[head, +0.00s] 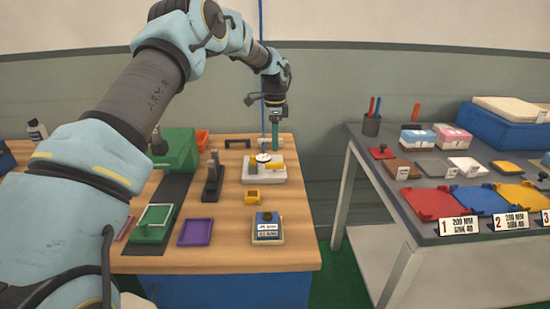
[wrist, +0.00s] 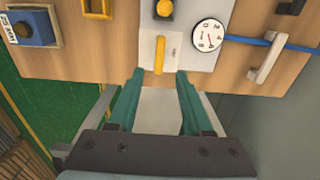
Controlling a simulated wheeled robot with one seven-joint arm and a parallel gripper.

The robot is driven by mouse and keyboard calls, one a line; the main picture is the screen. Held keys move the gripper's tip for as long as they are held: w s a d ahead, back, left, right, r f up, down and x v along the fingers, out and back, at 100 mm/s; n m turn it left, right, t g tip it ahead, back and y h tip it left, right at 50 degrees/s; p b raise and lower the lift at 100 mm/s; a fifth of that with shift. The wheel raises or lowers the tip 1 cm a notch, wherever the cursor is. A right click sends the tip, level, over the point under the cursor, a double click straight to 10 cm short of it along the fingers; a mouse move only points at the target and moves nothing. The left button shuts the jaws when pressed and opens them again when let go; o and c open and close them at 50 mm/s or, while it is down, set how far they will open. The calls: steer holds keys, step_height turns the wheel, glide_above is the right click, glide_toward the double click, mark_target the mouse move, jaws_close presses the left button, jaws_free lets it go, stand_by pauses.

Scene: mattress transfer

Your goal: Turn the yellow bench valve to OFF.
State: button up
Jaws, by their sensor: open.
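The yellow bench valve lever (head: 275,166) is on a pale block (head: 254,178) toward the right of the wooden bench. In the wrist view the yellow lever (wrist: 159,55) lies along the picture's vertical, on the pale block (wrist: 194,62) next to a small label too small to read. My gripper (head: 274,145) points down over the bench near the block. In the wrist view its two teal fingers (wrist: 160,76) are apart and empty. The lever's end appears just beyond the fingertips, in line with the gap; I see no contact.
A round dial (wrist: 208,36) sits on the block beside the lever. A white handle (wrist: 268,60) and blue hose (wrist: 285,43) lie to its right. A grey table (head: 400,214) stands right.

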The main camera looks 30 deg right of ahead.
mark_target(275, 163)
step_height(275, 163, down, 8)
steer(key=shift+f+p, duration=0.1)
steer(key=shift+p, duration=1.1)
jaws_close()
